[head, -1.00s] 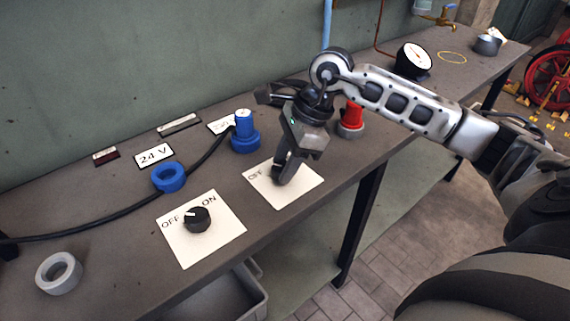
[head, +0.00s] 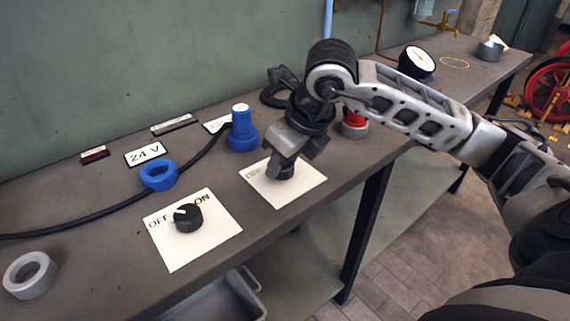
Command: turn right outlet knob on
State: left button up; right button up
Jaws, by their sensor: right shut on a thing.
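The right outlet's white panel (head: 308,186) lies on the bench, with an "OFF" label partly showing at its left corner. My right gripper (head: 281,167) points down over this panel and is shut on the dark right outlet knob (head: 286,175). The gripper covers most of the knob, its pointer and the "ON" side of the panel, so I cannot tell the knob's setting. The left outlet knob (head: 188,217) is black with a white pointer and stands on its own white panel (head: 205,247) marked OFF and ON. My left gripper is not in view.
A blue plug (head: 242,135) stands behind the panels, with a black cable (head: 110,219) running left. A blue ring (head: 159,176), a grey ring (head: 30,275) and a "24 V" sign (head: 145,154) lie to the left. A red connector (head: 355,122) is just right of my gripper.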

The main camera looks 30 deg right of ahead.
jog(key=shift+m+h+b, duration=0.3)
jog(key=shift+m, duration=0.6)
jog(key=shift+a+m+h, duration=0.1)
jog(key=shift+m+h, duration=0.3)
jog(key=shift+m, duration=0.5)
pick_arm(q)
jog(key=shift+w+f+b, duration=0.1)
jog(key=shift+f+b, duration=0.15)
jog(key=shift+b, duration=0.1)
pick_arm(e)
jog(key=shift+m, duration=0.5)
jog(key=shift+r, duration=0.1)
jog(key=o, duration=1)
pick_arm(q)
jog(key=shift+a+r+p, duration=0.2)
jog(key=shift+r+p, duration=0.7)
jog(key=shift+p, duration=1.2)
pick_arm(e)
jog(key=shift+a+v, duration=0.15)
jog(key=shift+v, duration=3.85)
jog(key=shift+a+v, duration=0.1)
jog(key=shift+v, duration=3.85)
